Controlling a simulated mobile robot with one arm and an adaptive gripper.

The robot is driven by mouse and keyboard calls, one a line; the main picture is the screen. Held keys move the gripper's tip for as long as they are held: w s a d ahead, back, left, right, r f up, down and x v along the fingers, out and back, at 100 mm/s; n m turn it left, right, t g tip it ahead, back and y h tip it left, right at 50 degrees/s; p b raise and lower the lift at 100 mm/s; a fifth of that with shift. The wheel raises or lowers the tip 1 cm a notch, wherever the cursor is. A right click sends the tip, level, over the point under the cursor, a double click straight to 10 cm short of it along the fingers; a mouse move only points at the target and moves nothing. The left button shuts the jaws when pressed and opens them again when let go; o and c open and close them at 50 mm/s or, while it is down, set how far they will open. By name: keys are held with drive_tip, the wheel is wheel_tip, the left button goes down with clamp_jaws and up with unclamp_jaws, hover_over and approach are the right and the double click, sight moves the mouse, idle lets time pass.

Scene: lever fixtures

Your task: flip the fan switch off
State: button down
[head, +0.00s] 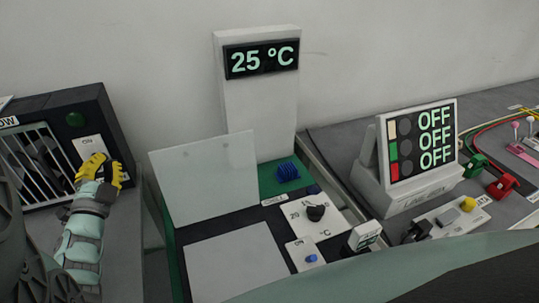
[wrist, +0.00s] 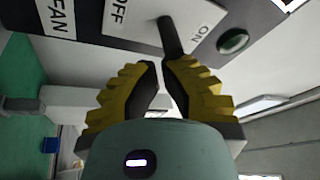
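The fan fixture (head: 66,112) is a dark box with a grille at the left of the head view. In the wrist view its white switch plate (wrist: 133,18) reads OFF on the left and ON on the right, beside a FAN label (wrist: 58,18). The lever's tip is at the right finger; contact is unclear. In the head view my gripper (head: 98,168) hides the lever.
A green round lamp (wrist: 234,41) sits beside the plate. To the right in the head view stand a 25 °C display (head: 262,58), a dial panel (head: 312,226) and a panel with several OFF readouts (head: 422,140). A gap separates the fan's table from the middle station.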

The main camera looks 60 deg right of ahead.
drive_tip(key=shift+d+f+b, duration=0.1)
drive_tip(key=shift+f+b, duration=0.5)
drive_tip(key=shift+b, duration=0.35)
drive_tip(key=shift+r, duration=0.15)
drive_tip(key=v, duration=0.7)
drive_tip(key=shift+a, duration=0.3)
